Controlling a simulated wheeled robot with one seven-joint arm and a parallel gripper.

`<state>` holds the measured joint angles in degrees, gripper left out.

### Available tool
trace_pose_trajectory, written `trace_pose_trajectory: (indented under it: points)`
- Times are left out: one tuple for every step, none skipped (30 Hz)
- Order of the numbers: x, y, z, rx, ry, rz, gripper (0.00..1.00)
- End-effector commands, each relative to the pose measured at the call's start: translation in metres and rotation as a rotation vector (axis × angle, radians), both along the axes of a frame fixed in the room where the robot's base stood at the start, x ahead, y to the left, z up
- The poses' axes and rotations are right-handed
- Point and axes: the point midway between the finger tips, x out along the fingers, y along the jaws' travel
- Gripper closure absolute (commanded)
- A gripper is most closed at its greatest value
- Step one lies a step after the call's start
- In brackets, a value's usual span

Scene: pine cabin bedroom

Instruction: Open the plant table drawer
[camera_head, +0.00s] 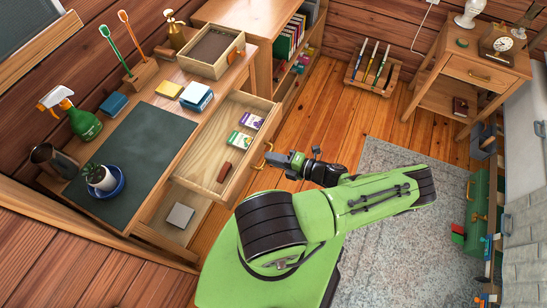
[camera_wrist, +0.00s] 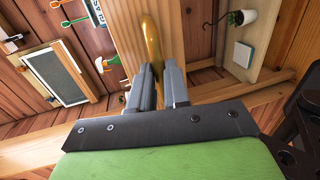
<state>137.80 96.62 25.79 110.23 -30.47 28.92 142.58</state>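The plant table (camera_head: 175,112) stands at the left with a dark green mat on top. Its drawer (camera_head: 236,113) is pulled well out toward my arm and its inside shows. Two seed packets (camera_head: 240,141) and a small red-brown block (camera_head: 224,172) lie in it. The brass handle (camera_head: 265,158) is on the drawer's front, seen close up in the wrist view (camera_wrist: 151,42). My gripper (camera_head: 279,159) is at the handle. In the wrist view its fingers (camera_wrist: 159,76) are close together on either side of the brass, shut on it. The exact contact is partly hidden.
On the tabletop are a potted plant (camera_head: 100,178), a spray bottle (camera_head: 76,117) and a wooden tray (camera_head: 211,52). A bookshelf (camera_head: 285,65) stands behind. A side table (camera_head: 480,73) is at the upper right. A grey rug (camera_head: 385,240) lies under my arm; the wooden floor between is open.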

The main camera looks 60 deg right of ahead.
Motion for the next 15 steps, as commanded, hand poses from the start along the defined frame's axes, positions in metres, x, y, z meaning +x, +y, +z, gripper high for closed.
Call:
trace_pose_trajectory:
  points:
    - [-0.0001,0.0007,-0.0008,0.002,0.002,0.002,0.76]
    - [0.0,0.0006,-0.0007,0.002,0.001,0.001,0.72]
    - [0.0001,0.0005,-0.0006,0.001,0.001,0.001,0.66]
    - [0.0001,0.0004,-0.0005,0.001,0.001,0.001,0.61]
    - [0.0001,0.0003,-0.0004,0.001,0.001,0.0,0.6]
    - [0.0002,0.0002,-0.0004,0.001,0.0,0.0,0.6]
    - [0.0002,0.0001,-0.0003,0.001,0.0,0.0,0.6]
    - [0.0002,0.0001,-0.0003,0.0,0.0,0.0,0.6]
    - [0.0003,0.0,-0.0002,0.0,0.0,0.0,0.6]
    - [0.0003,0.0,-0.0002,0.0,0.0,-0.001,0.6]
    - [0.0003,-0.0001,-0.0001,0.0,0.0,-0.001,0.6]
    - [0.0003,-0.0001,-0.0001,0.0,0.0,-0.001,0.6]
    - [0.0003,-0.0002,0.0,0.0,0.0,-0.001,0.6]
    - [0.0003,-0.0002,0.0,0.0,-0.001,-0.001,0.6]
    - [0.0002,-0.0002,0.0001,0.0,0.0,-0.001,0.6]
